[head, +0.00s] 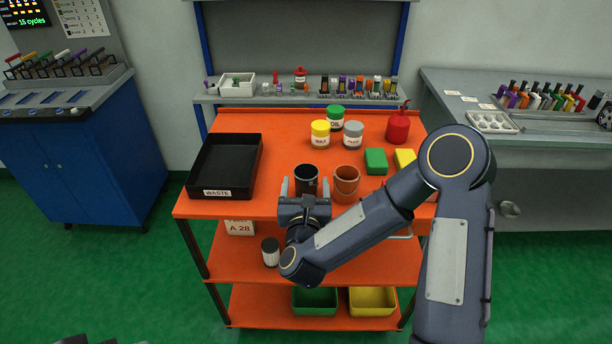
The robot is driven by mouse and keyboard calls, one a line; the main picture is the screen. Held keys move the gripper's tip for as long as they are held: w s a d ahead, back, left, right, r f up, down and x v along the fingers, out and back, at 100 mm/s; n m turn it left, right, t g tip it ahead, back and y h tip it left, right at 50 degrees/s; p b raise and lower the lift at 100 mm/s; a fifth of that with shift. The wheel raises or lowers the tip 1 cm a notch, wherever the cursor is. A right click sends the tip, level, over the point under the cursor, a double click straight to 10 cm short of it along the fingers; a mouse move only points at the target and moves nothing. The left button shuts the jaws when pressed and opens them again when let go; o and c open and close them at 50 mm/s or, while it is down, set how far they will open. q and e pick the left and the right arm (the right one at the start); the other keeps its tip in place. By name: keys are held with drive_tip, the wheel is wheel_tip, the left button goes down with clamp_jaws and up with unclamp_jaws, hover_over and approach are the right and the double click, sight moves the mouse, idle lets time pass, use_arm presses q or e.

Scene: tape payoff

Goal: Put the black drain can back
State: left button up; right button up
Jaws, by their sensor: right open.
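The black drain can (307,173) stands upright on the orange top of the cart (235,208), near its front edge. My right gripper (306,185) reaches in from the front right. Its jaws are open, with one finger on each side of the black can. I cannot tell whether the fingers touch it. The gripper hides the can's lower front. A brown can (346,184) stands just right of the black one, close to the right finger. My left gripper's jaws do not show.
A black waste tray (256,165) lies on the left. Yellow (320,134), green (335,118) and grey-lidded (353,135) pots, a red oil can (398,127), and green (375,161) and yellow (404,158) blocks stand behind. Bare orange surface shows between tray and pots.

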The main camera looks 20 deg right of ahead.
drive_tip(key=s+a+r+n+g+y, duration=0.1)
drive_tip(key=s+r+n+g+y, duration=0.4)
drive_tip(key=n, duration=1.5)
drive_tip(key=s+d+f+n+g+y, duration=0.2)
drive_tip(key=s+n, duration=0.6)
drive_tip(key=s, duration=0.4)
drive_tip(key=s+d+f+n+g+y, duration=0.1)
drive_tip(key=s+d+n+g, duration=0.3)
drive_tip(key=s+n, duration=0.5)
drive_tip(key=s+d+f+b, duration=0.1)
drive_tip(key=s, duration=0.3)
drive_tip(key=shift+n+g+y, duration=0.3)
drive_tip(key=shift+g+y, duration=0.1)
drive_tip(key=shift+r+p, duration=0.9)
drive_tip(key=shift+p, duration=0.05)
